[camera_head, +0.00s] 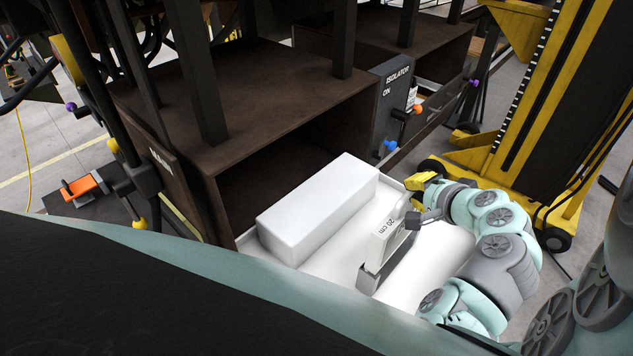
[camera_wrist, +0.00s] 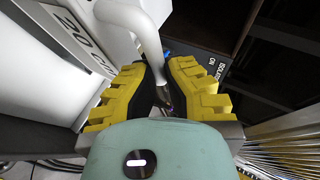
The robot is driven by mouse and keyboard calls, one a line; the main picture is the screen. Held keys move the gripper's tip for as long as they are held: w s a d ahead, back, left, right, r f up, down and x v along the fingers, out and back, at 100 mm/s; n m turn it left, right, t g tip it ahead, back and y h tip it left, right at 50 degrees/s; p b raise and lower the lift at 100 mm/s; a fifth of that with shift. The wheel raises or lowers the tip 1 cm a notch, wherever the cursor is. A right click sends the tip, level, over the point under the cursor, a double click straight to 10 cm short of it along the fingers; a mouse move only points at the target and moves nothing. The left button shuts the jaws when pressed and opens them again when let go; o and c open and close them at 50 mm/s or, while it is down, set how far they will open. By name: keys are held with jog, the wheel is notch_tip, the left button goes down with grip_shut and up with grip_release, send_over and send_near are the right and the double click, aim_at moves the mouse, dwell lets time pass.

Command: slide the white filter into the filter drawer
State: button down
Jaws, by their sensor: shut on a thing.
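The white filter (camera_head: 318,207), a long white block, lies at the open front of the dark brown housing (camera_head: 262,82). A white tray-like surface (camera_head: 340,258), which appears to be the drawer, extends in front of it. A white part labelled "20 cm" (camera_head: 388,236) stands in front of the filter; the label also shows in the wrist view (camera_wrist: 80,38). My gripper (camera_head: 425,186) is at the right end of this area. In the wrist view its yellow fingers (camera_wrist: 160,88) are closed around a white curved handle (camera_wrist: 149,45). I cannot tell which part the handle belongs to.
A grey "ISOLATOR ON" panel (camera_head: 396,98) with blue and orange knobs stands right of the opening. A yellow wheeled lift (camera_head: 535,125) stands at the right. An orange tool (camera_head: 82,187) lies at the left. Dark posts rise from the housing.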

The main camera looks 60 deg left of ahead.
jog(key=shift+f+b, duration=3.85)
jog(key=shift+f, duration=0.35)
jog(key=c, duration=1.1)
grip_release()
jog(key=shift+o, duration=0.2)
jog(key=shift+d, duration=0.15)
jog(key=v, duration=1.2)
